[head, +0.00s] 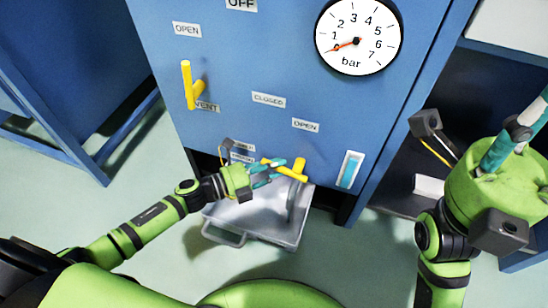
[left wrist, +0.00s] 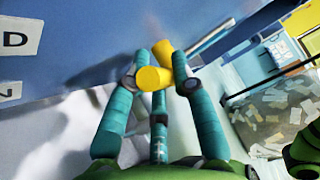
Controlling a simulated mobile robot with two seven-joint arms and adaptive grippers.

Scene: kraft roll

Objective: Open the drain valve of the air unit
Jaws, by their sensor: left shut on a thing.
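The air unit (head: 225,60) is a blue cabinet with a front panel. Low on it, a yellow drain valve handle (head: 290,172) lies nearly level, slightly down to the right, with a stubby yellow hub near its right end. My left gripper (head: 268,172) is shut on this handle from the left. In the left wrist view, the teal fingers (left wrist: 155,85) sit on both sides of the yellow handle (left wrist: 153,78); part of it is hidden. My right gripper (head: 515,130) is at the right edge, partly cut off, away from the panel.
A second yellow lever (head: 187,85) stands upright by the OPEN (head: 187,29) and VENT labels. The gauge (head: 358,40) needle points below 1 bar. CLOSED (head: 268,99) and OPEN (head: 305,125) labels sit above the drain handle. A grey tray (head: 225,235) is below.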

